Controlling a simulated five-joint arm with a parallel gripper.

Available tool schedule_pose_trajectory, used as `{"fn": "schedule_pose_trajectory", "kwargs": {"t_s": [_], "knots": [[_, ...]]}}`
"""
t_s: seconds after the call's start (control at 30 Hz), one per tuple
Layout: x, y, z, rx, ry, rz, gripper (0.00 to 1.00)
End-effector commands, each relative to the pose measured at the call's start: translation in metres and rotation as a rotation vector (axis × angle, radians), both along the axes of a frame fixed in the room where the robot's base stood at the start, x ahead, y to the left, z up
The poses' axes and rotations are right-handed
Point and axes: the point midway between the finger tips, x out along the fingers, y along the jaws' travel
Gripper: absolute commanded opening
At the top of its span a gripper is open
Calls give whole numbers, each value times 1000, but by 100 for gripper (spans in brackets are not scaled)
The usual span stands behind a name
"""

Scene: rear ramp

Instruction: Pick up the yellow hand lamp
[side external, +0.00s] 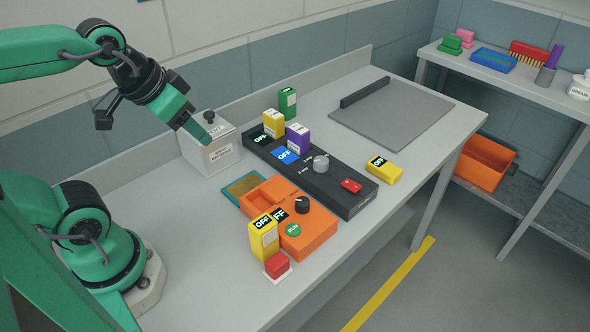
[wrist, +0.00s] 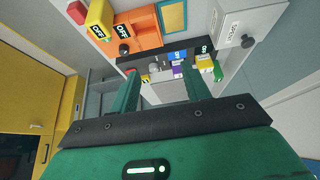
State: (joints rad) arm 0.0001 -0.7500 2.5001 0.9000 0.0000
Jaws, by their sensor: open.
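Three yellow lamp-like blocks are in the side view, and I cannot tell which is the hand lamp meant. One (side external: 264,242) stands upright against the front of the orange unit, with a black OFF label; it also shows in the wrist view (wrist: 97,22). One (side external: 274,122) stands at the back of the dark panel, between the green and purple blocks; it also shows in the wrist view (wrist: 205,62). One (side external: 386,173) lies flat right of the panel, with an OFF label. My gripper (side external: 202,131) is open and empty, above the bench near the white box (side external: 211,152).
The orange unit (side external: 317,240) has a dark knob and a green button. A red block (side external: 277,264) sits at its front corner. A grey mat (side external: 400,115) lies clear at the back right.

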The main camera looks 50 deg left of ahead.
Motion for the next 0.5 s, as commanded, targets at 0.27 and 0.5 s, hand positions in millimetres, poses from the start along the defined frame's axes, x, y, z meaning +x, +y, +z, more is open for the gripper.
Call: {"fn": "schedule_pose_trajectory", "kwargs": {"t_s": [0.27,0.5], "knots": [[1,-1,0,-1,3,0,47],[9,-10,-9,-17,48,-8,47]]}}
